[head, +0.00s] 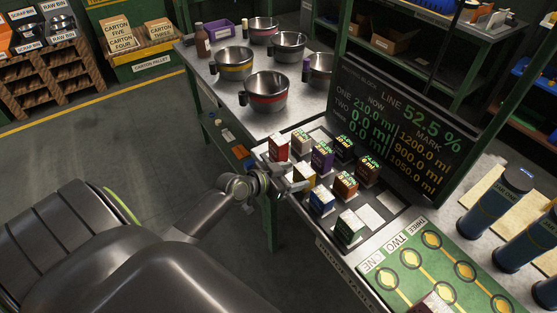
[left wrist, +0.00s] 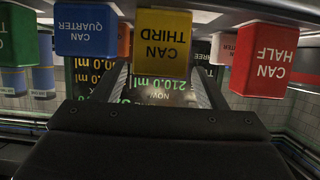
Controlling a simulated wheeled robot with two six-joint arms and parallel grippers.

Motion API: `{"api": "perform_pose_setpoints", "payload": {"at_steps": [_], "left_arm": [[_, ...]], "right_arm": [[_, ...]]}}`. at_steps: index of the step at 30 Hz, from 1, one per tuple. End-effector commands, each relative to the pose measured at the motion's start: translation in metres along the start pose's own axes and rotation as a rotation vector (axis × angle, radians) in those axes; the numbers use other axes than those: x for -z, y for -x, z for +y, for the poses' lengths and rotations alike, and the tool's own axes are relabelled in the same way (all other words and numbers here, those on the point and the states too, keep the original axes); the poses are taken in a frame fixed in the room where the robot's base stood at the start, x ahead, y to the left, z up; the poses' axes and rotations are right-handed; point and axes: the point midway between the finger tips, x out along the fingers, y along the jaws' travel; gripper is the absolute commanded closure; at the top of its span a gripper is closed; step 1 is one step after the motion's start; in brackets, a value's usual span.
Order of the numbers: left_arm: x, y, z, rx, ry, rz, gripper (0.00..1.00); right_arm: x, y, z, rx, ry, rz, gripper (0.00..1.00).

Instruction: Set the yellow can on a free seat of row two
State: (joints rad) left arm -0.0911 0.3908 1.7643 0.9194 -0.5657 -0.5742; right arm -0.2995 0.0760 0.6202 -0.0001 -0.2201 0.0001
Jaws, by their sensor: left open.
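The yellow can (head: 304,176) stands among several coloured box-shaped cans on the grey tray beside the display. In the left wrist view, which is upside down, the yellow can (left wrist: 160,42) reads "CAN THIRD". My left gripper (head: 287,187) is open at the near side of the yellow can. In the wrist view the can lies centred across the gap between the finger ends; I cannot tell whether they touch it. The green board (head: 383,257) with yellow round seats is at the lower right, its rows labelled ONE, TWO, THREE. My right gripper is not in view.
The red can (head: 279,149) and blue can (head: 321,202) stand close on either side. The dark display (head: 400,120) rises behind the cans. A reddish object (head: 432,303) shows at the board's bottom edge. Dark cylinders (head: 493,205) stand right of the board.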

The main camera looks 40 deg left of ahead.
Motion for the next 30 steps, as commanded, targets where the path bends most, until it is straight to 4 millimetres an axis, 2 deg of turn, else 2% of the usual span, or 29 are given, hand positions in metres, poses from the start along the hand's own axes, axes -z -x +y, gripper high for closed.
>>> {"api": "perform_pose_setpoints", "payload": {"at_steps": [3,9,14,22,23,26,29,30], "left_arm": [[-0.002,0.022,0.0,0.001,-0.004,-0.002,0.35],[-0.001,0.048,-0.001,0.001,-0.002,0.0,0.35],[0.0,0.055,0.0,0.0,-0.001,0.0,0.35],[-0.004,0.054,-0.002,0.007,0.005,-0.007,0.35],[-0.009,0.053,-0.004,0.014,0.011,-0.015,0.35],[-0.042,0.048,-0.016,0.064,0.047,-0.068,0.35],[-0.103,0.043,-0.032,0.146,0.099,-0.166,0.35],[-0.133,0.043,-0.037,0.181,0.124,-0.214,0.35]], "right_arm": [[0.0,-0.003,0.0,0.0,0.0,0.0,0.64],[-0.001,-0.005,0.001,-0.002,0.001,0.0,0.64],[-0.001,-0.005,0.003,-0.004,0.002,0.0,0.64],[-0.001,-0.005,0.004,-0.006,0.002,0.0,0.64],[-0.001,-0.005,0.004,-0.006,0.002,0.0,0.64],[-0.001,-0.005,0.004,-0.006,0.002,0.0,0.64],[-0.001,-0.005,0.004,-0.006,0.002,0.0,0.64],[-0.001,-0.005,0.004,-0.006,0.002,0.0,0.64]]}}
